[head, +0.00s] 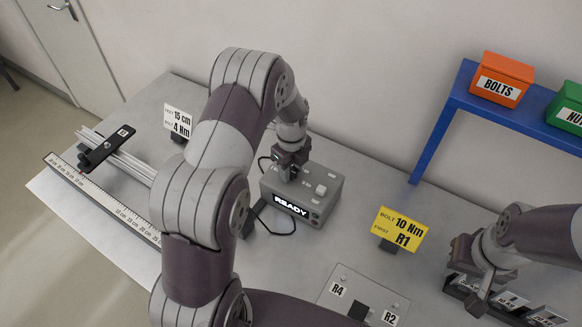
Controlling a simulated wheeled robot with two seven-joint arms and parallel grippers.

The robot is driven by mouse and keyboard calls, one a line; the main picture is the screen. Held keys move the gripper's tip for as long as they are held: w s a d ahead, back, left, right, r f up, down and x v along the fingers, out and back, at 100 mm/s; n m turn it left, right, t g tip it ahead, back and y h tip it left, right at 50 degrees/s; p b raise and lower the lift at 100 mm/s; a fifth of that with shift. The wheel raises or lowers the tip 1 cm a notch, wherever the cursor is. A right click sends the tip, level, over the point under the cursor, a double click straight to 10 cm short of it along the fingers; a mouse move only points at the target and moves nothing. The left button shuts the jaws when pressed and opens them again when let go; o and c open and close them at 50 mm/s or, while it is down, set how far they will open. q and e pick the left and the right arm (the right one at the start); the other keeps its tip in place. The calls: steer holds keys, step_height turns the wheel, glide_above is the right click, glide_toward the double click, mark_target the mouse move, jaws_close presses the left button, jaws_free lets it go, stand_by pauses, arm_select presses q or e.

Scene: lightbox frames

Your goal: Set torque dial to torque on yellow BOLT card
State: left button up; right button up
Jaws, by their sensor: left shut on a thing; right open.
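The yellow BOLT card (401,229) stands upright on the table right of centre and reads "BOLT 10 Nm, FIRST R1". A grey control box (327,207) with a lit READY display (291,205) stands at the middle of the table. My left gripper (289,172) is over the left part of the box's top and is shut on a small part there. I take this part for the torque dial, but the jaws hide it and its setting. A pale knob (321,190) on the box's top is free. My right gripper (464,276) is open at the right, by a dark rack.
A white card (178,121) reads "15 cm, 4 Nm". A ruler (110,201) and rail with a black stop (106,148) lie at left. A plate (338,290) labelled R4 and R2 is in front. A blue shelf (452,101) holds an orange BOLTS bin (502,79) and a green bin (567,107).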

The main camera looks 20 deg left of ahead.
mark_target(292, 172)
arm_select(q)
steer(key=shift+s+f, duration=0.1)
steer(key=shift+f, duration=0.05)
steer(key=o, duration=1.1)
steer(key=shift+c, duration=0.2)
steer(key=shift+d, duration=0.1)
steer(key=shift+r, duration=0.45)
step_height(292, 172, up, 12)
steer(key=b, duration=0.2)
